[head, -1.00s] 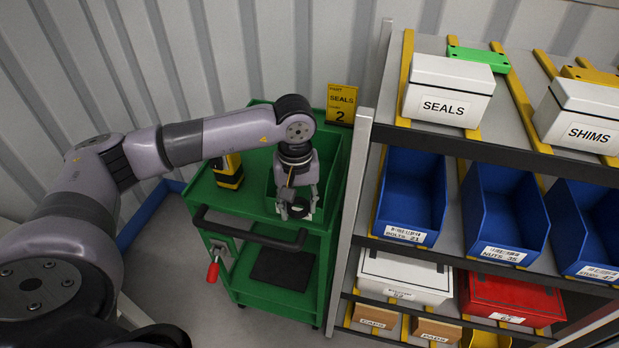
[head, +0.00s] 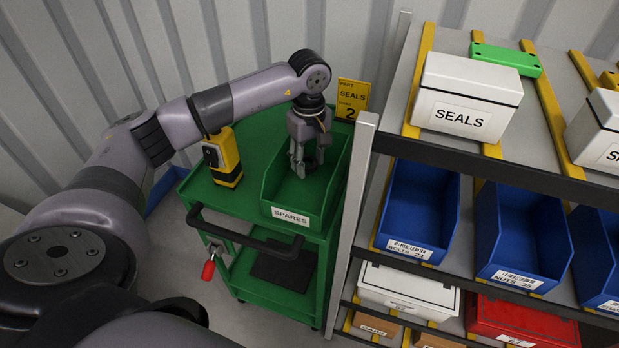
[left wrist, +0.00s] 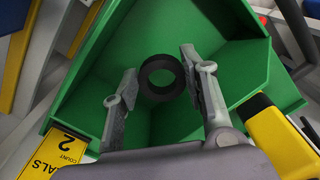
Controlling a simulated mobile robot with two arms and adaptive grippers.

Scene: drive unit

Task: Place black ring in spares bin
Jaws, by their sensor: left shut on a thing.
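The black ring (left wrist: 162,77) shows in the left wrist view between the two fingertips of my left gripper (left wrist: 160,76). The gripper is shut on it. In the head view my left gripper (head: 308,170) points down over the green spares bin (head: 290,217), whose front carries a SPARES label. The green walls of the bin also surround the ring in the left wrist view (left wrist: 235,65). In the head view the ring is hard to make out at the fingertips. I cannot tell its exact height above the bin floor. My right gripper is not in view.
The bin stands on a green cart (head: 245,208) beside a yellow and black device (head: 222,158). A yellow SEALS card (head: 352,98) rises behind the bin. A shelf rack with blue bins (head: 421,210) and a white SEALS box (head: 466,96) stands close on the right.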

